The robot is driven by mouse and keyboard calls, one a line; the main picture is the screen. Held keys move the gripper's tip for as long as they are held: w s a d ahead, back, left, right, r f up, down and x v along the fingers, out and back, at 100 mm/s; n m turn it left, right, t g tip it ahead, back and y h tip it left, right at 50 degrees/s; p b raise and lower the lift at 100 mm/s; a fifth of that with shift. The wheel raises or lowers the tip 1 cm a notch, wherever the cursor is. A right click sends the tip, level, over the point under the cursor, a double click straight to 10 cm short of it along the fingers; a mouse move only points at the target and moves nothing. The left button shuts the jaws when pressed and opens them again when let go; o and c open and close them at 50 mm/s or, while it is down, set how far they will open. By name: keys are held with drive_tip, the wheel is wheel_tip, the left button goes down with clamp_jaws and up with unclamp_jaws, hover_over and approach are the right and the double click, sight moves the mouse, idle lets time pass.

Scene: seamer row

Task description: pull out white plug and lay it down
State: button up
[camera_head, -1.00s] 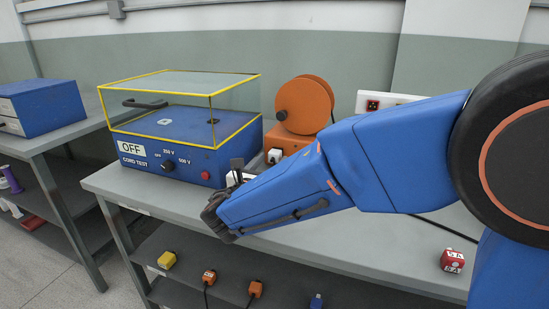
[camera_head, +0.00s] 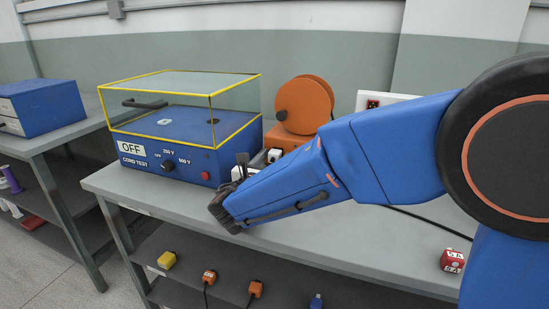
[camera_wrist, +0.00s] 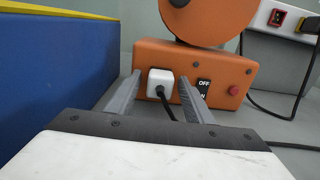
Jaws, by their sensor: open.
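The white plug (camera_wrist: 160,83) sits in the front face of the orange reel unit (camera_wrist: 222,72), with a black cord hanging from it. In the head view the plug (camera_head: 274,155) shows as a small white block at the unit's front, just beyond my arm. My gripper (camera_wrist: 158,90) is open, with one grey finger to the left of the plug and the other to its right. The fingertips look close to the unit's face; I cannot tell whether they touch the plug. In the head view my gripper (camera_head: 241,172) is partly hidden behind my wrist.
The blue cord tester (camera_head: 185,150) with a yellow-framed clear cover stands close on the left. A white socket strip (camera_head: 385,100) stands behind. A red block (camera_head: 453,261) lies at the bench's right. The bench top (camera_head: 330,235) is clear in front.

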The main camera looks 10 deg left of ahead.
idle(0.3)
clamp_jaws()
drive_tip(key=shift+s, duration=0.2)
drive_tip(key=shift+s+a, duration=0.2)
drive_tip(key=shift+s, duration=1.2)
drive_tip(key=shift+s+a, duration=0.2)
drive_tip(key=shift+s, duration=1.15)
